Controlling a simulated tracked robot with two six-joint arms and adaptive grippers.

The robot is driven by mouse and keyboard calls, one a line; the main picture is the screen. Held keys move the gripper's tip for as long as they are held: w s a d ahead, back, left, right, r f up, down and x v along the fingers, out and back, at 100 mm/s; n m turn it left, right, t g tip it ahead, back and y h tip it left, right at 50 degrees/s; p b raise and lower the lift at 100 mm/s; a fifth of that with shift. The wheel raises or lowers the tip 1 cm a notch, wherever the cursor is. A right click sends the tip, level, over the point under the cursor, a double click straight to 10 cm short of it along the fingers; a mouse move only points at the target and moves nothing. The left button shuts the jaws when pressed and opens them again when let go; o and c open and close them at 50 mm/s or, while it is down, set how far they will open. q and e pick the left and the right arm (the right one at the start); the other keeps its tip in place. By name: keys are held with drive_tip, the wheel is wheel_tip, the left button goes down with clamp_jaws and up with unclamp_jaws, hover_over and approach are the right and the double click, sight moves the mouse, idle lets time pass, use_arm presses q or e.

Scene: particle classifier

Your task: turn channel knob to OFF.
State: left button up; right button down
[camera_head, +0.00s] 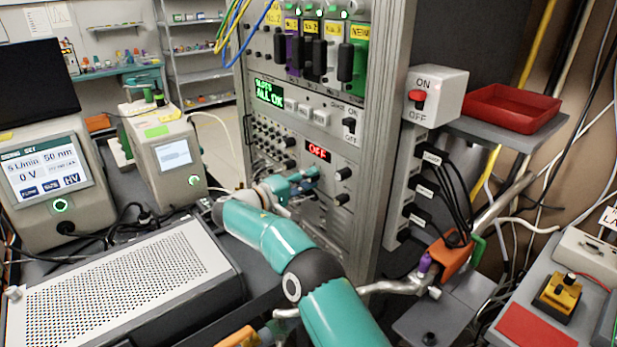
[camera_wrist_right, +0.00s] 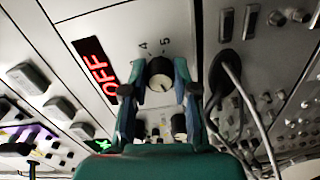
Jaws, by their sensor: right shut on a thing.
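The channel knob (camera_wrist_right: 160,80) is a small round black knob with a pale face, with the numbers 4 and 5 printed beside it in the right wrist view. My right gripper (camera_head: 306,181) is at the rack panel, its fingers on either side of this knob and shut on it. In the head view the gripper hides the knob. The red display (camera_head: 317,152) above the gripper reads OFF, and it also shows in the right wrist view (camera_wrist_right: 95,68). Where the knob's mark points is hard to tell.
Other black knobs (camera_head: 343,173) sit close by on the same panel. A green display (camera_head: 269,93) reads ALL OK. A white switch box (camera_head: 437,96) with a red switch is mounted right of the rack. A perforated instrument (camera_head: 120,285) stands at the left.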

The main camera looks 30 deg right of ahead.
drive_tip(key=shift+w+n, duration=0.1)
drive_tip(key=shift+n, duration=0.5)
drive_tip(key=c, duration=0.9)
unclamp_jaws()
drive_tip(key=shift+w+f, duration=0.1)
drive_tip(key=shift+a, duration=0.1)
drive_tip(key=a, duration=0.8)
drive_tip(key=s+a, duration=0.1)
drive_tip(key=a, duration=0.3)
drive_tip(key=shift+d, duration=0.1)
